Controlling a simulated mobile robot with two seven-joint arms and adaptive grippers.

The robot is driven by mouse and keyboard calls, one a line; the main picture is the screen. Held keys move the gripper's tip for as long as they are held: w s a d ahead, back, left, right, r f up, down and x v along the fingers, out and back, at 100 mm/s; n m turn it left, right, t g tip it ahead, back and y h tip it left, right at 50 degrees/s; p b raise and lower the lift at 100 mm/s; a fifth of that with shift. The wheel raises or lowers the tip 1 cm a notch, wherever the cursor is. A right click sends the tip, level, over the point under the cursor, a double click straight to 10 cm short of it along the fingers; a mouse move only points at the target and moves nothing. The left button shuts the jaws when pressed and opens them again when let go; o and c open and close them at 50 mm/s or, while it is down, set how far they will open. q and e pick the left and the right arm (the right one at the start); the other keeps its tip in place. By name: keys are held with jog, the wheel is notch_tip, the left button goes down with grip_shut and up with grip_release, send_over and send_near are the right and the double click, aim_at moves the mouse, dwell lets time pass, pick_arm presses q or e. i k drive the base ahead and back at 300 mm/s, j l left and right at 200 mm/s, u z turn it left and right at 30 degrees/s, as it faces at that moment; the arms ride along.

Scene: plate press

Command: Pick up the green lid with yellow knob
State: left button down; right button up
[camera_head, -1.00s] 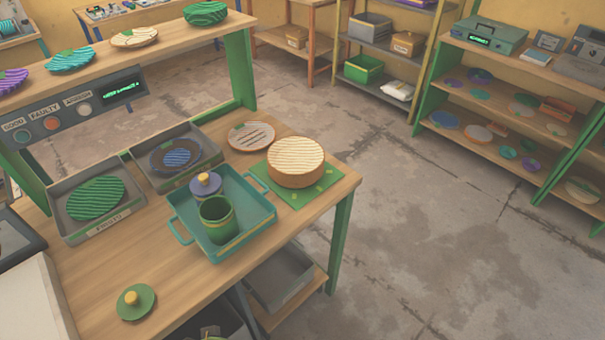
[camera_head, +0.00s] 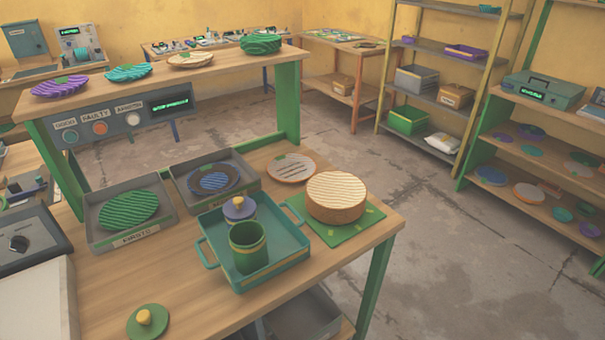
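The green lid (camera_head: 148,326) is a flat round disc with a yellow knob (camera_head: 144,316) standing up at its centre. It lies flat on the wooden table (camera_head: 190,290), near the front edge at the lower left of the head view, apart from other things. Neither of my grippers shows in the head view.
A teal tray (camera_head: 282,278) right of the lid holds a green cup (camera_head: 249,248) and a purple lid with a yellow knob (camera_head: 239,208). Grey trays with plates stand behind. A round cake-like block (camera_head: 336,196) sits on a green mat (camera_head: 368,224). Bare tabletop surrounds the lid.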

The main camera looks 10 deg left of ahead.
aim_at(149, 321)
jog(key=u, duration=1.6)
